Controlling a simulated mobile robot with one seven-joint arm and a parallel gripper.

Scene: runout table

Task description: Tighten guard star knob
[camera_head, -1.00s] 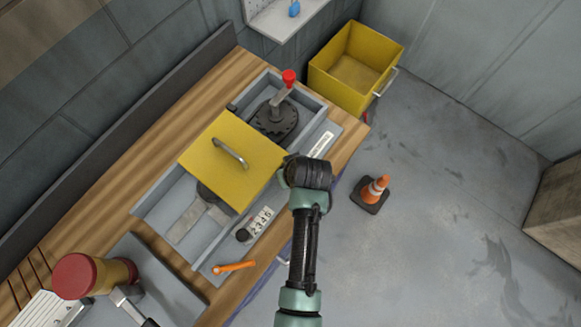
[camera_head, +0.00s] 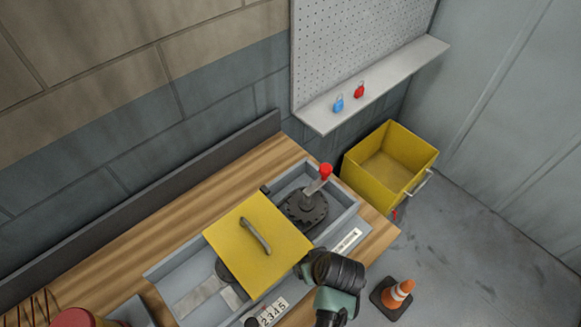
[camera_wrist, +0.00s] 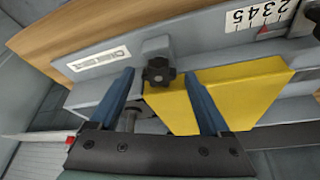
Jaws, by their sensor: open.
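In the wrist view the black star knob (camera_wrist: 158,72) sits on a grey bracket beside the yellow guard (camera_wrist: 225,95). My gripper (camera_wrist: 160,76) is open, and its two blue fingers appear either side of the knob. I cannot tell whether they touch it. In the head view the yellow guard (camera_head: 256,262), with its grey handle, lies across the grey runout channel. My dark wrist is at the guard's right corner and hides the fingers and the knob there.
A red-topped lever (camera_head: 326,170) stands on a dark round base behind the guard. A number strip (camera_head: 272,312) lies along the front edge. A yellow bin (camera_head: 365,185) and an orange cone (camera_head: 400,292) stand right of the table. Blue (camera_head: 338,105) and red (camera_head: 360,91) padlocks are on the shelf.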

